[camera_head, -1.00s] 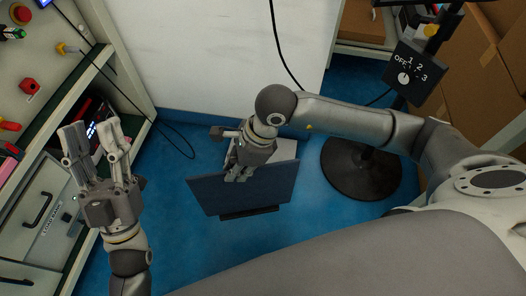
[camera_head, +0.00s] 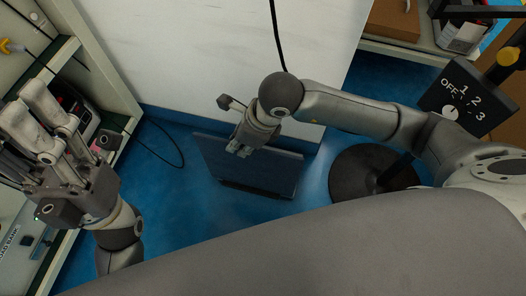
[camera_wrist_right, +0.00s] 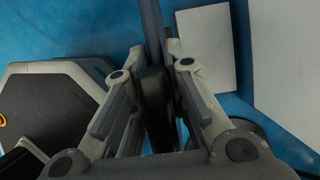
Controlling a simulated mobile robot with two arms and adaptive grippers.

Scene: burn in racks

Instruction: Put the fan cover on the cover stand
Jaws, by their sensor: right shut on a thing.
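The fan cover looks to be a dark, flat rectangular panel (camera_head: 270,172), tilted, with a dark strip along its lower edge. My right gripper (camera_head: 241,150) is shut on its upper edge and holds it over the blue floor. In the right wrist view the panel (camera_wrist_right: 152,40) shows edge-on between the fingers (camera_wrist_right: 151,70). My left gripper (camera_head: 32,130) is at the left, open and empty, in front of the shelves. I cannot make out the cover stand for certain in any view.
A black control box marked OFF, 1, 2, 3 (camera_head: 468,97) and a round black base (camera_head: 348,178) stand at the right. A white wall (camera_head: 215,60) is behind the panel. Shelving (camera_head: 118,80) lines the left.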

